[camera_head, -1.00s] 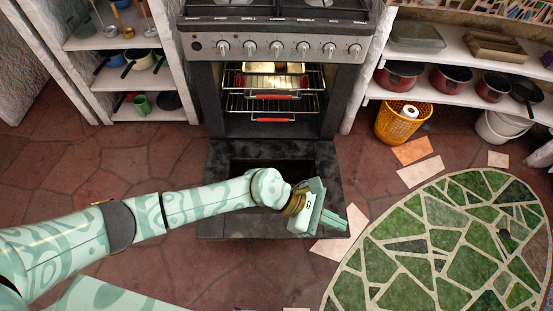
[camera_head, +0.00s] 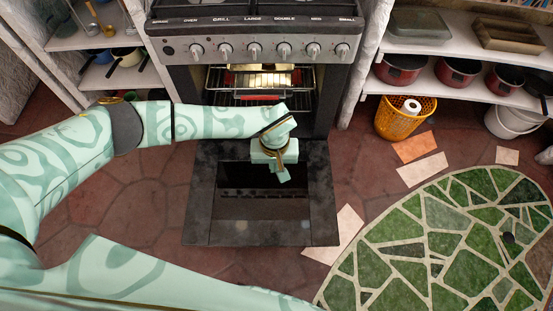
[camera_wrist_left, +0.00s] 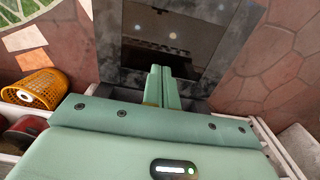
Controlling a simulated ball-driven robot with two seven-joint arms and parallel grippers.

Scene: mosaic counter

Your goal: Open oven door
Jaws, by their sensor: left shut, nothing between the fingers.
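The oven (camera_head: 262,32) stands at the top of the head view, with a row of knobs on its silver front. Its dark door (camera_head: 205,215) is folded down and lies open in front of it, its inner glass facing up. The door also shows in the left wrist view (camera_wrist_left: 222,55). My left gripper (camera_head: 284,178) is over the upper part of the door, near the cavity. Its fingers also show in the left wrist view (camera_wrist_left: 163,85), pressed together and empty. I cannot tell whether they touch the door. My right gripper is out of view.
Wire racks (camera_head: 258,93) sit inside the oven. Shelves with red pots (camera_head: 402,70) stand at the right. A yellow basket (camera_head: 404,120) and a white bucket (camera_head: 508,120) are below them. A green mosaic counter (camera_head: 445,245) fills the lower right.

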